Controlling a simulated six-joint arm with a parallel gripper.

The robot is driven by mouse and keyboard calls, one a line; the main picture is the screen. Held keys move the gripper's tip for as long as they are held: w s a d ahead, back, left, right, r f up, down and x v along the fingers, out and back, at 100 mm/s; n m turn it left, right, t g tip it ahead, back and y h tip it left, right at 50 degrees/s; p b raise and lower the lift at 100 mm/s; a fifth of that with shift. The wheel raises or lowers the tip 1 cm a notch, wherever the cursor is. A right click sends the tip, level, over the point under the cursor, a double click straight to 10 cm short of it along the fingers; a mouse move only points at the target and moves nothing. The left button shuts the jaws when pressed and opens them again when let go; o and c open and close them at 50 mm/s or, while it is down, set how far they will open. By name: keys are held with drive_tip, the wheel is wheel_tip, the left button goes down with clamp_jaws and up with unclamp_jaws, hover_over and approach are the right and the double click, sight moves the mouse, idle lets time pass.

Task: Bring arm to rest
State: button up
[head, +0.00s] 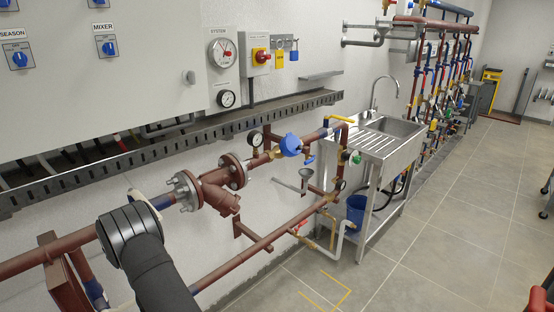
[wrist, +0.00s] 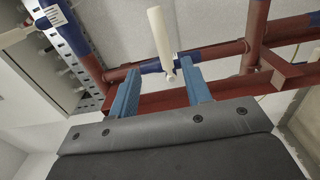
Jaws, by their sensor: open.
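My gripper (wrist: 161,70) shows in the wrist view as two blue fingers, spread apart with a gap between them. A cream lever handle (wrist: 159,32) on a blue-banded red pipe (wrist: 205,54) lies just past the fingertips, in line with the gap. The fingers are not closed on it, and I cannot tell whether either one touches the pipe. In the head view my black arm (head: 150,262) rises from the bottom left to the pipe. It hides my gripper there. A pale piece of the lever (head: 138,199) shows beside it.
A control panel (head: 100,60) and a grey cable tray (head: 180,135) are above. A steel sink (head: 385,135) stands farther back.

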drive_tip(key=w+a+f+m, duration=0.1)
drive_tip(key=w+a, duration=1)
drive_tip(key=shift+f+m, duration=0.2)
drive_tip(key=shift+m, duration=0.1)
idle(2.8)
drive_tip(key=s+d+r+n, duration=0.1)
drive_tip(key=s+d, duration=1.3)
drive_tip(key=x, duration=1.7)
drive_tip(key=shift+w+a, duration=0.1)
drive_tip(key=shift+a, duration=0.2)
drive_tip(key=shift+c, duration=0.3)
